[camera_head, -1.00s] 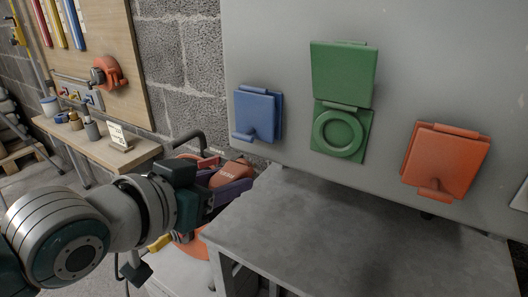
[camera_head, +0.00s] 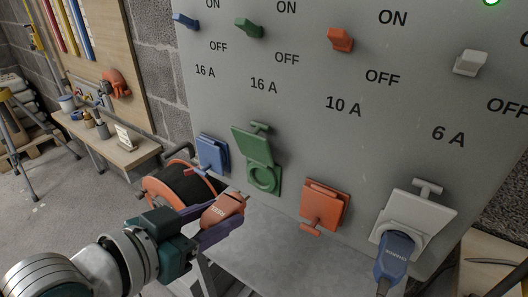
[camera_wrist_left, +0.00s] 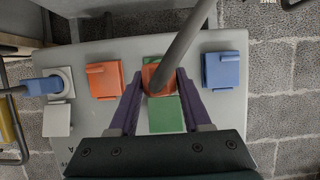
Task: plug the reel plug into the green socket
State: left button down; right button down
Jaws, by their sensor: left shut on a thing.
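The green socket (camera_head: 263,181) is on the grey panel, its green lid (camera_head: 252,146) raised open above it. My left gripper (camera_head: 218,222) is shut on the orange-red reel plug (camera_head: 225,207). The plug is in front of the panel, a little left of and below the green socket in the head view, apart from it. In the left wrist view the plug (camera_wrist_left: 153,74) sits between the purple fingers, with its thick grey cable (camera_wrist_left: 184,45) crossing in front. There the plug and cable hide most of the green socket; the green lid (camera_wrist_left: 167,116) shows. My right gripper is not in view.
A blue socket cover (camera_head: 212,155) and an orange one (camera_head: 325,204) are shut on either side. A blue plug (camera_head: 395,254) sits in the white socket (camera_head: 414,212). The cable reel (camera_head: 178,188) is behind my left arm. A grey ledge (camera_head: 262,250) lies below the sockets.

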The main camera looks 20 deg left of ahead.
aim_at(235, 194)
pick_arm(q)
jog(key=shift+a, duration=0.1)
jog(key=shift+w, duration=0.15)
jog(key=shift+w, duration=0.2)
jog(key=shift+w+d+b, duration=0.25)
jog(key=shift+w+b, duration=0.15)
jog(key=shift+w, duration=0.2)
jog(key=shift+w+d+b, duration=0.3)
jog(key=shift+w+b, duration=0.1)
jog(key=shift+w, duration=0.2)
jog(key=shift+w+d+b, duration=0.25)
jog(key=shift+w+b, duration=0.15)
jog(key=shift+w, duration=0.2)
jog(key=shift+w+d, duration=0.25)
jog(key=shift+w, duration=0.35)
dwell(0.4)
jog(key=shift+w+d, duration=0.15)
jog(key=shift+w, duration=0.3)
dwell(0.4)
